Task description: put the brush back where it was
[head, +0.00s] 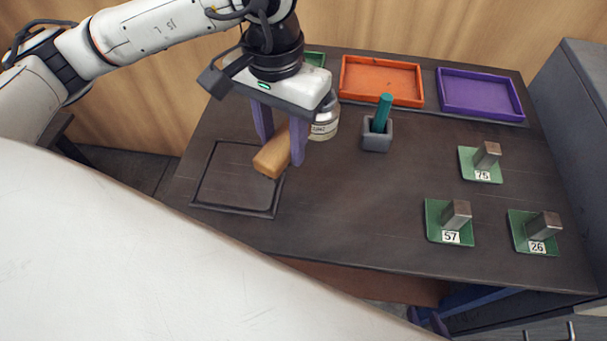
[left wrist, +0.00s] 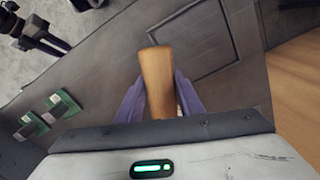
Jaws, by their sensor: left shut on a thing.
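My left gripper (head: 278,140) is shut on a wooden, light-brown piece, which I take to be the brush (head: 273,158). Its blunt end points down and toward the front, and its other end is hidden behind the fingers. In the left wrist view the brush (left wrist: 157,80) stands between the two purple fingers. The held brush shows over the right side of a dark square outline (head: 197,203) on the table. I cannot tell whether it touches the table. My right gripper (head: 427,319) shows only partly below the table's front edge, its fingertips apart with nothing visible between them.
A jar (head: 325,124) stands close behind the left gripper. A grey cup (head: 377,140) holds a teal item. Orange (head: 382,82), purple (head: 480,94) and green trays line the back. Green plates with metal blocks, numbered 75, 57 and 26, stand at right. The table's middle is clear.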

